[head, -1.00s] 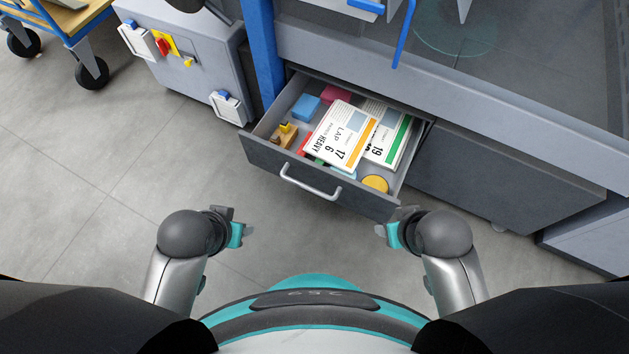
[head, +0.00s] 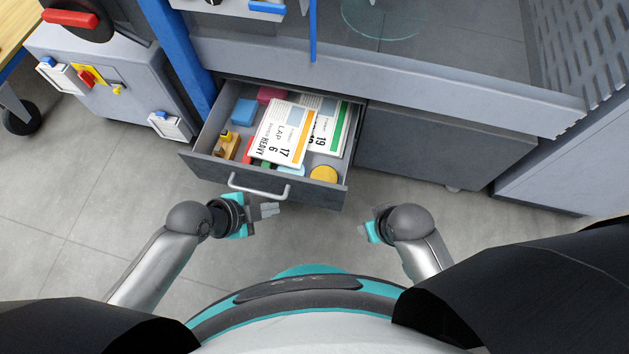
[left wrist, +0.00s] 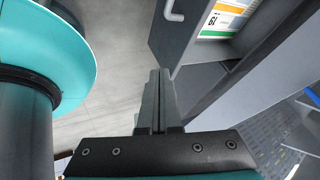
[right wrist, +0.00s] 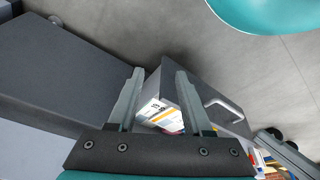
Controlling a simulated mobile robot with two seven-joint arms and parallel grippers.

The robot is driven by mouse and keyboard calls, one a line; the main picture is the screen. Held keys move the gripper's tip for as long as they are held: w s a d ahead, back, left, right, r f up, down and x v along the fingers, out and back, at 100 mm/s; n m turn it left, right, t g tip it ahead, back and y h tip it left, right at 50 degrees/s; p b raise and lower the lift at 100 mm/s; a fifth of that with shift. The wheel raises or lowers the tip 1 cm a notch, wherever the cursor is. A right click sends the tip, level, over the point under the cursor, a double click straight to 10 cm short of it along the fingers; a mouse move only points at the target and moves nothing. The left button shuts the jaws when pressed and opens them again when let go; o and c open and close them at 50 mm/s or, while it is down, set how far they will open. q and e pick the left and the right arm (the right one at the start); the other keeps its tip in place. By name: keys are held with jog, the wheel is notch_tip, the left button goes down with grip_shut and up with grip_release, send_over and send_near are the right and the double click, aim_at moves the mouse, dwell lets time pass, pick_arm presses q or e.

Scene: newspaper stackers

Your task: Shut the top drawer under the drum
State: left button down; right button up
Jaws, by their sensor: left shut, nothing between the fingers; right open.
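The drawer (head: 315,194) under the machine stands pulled open, with a grey bar handle (head: 258,187) on its dark front. It holds printed cards (head: 284,135), a blue block, a pink block, a yellow disc and small wooden pieces. My left gripper (head: 270,210) is shut and empty, just in front of and below the handle in the head view. My right gripper (head: 366,224) is open and empty, right of the drawer front and apart from it. The drawer also shows in the left wrist view (left wrist: 172,40) and the right wrist view (right wrist: 185,95).
A closed dark panel (head: 430,145) lies right of the drawer. A blue post (head: 180,60) stands at its left. A grey cabinet (head: 110,70) with switches stands further left. The grey floor (head: 320,245) in front of the drawer is clear.

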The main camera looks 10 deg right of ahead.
pick_arm(q)
jog(key=m, duration=0.2)
pick_arm(e)
notch_tip(320, 180, up, 10)
jog(key=w+t+b, duration=0.2)
jog(key=b, duration=0.4)
pick_arm(q)
jog(key=b, duration=0.1)
send_near(311, 187)
jog(key=shift+x, duration=2.35)
pick_arm(e)
jog(key=shift+w+a+f+t+y, duration=0.15)
jog(key=shift+w+a+t+y, duration=0.3)
jog(key=shift+w+a+t, duration=0.45)
jog(key=shift+w+a+f+t+y, duration=0.15)
jog(key=shift+w+a+t+y, duration=0.3)
jog(key=shift+w+a+t, duration=0.45)
pick_arm(q)
jog(key=shift+a+f, duration=0.1)
pick_arm(e)
jog(key=shift+s, duration=0.1)
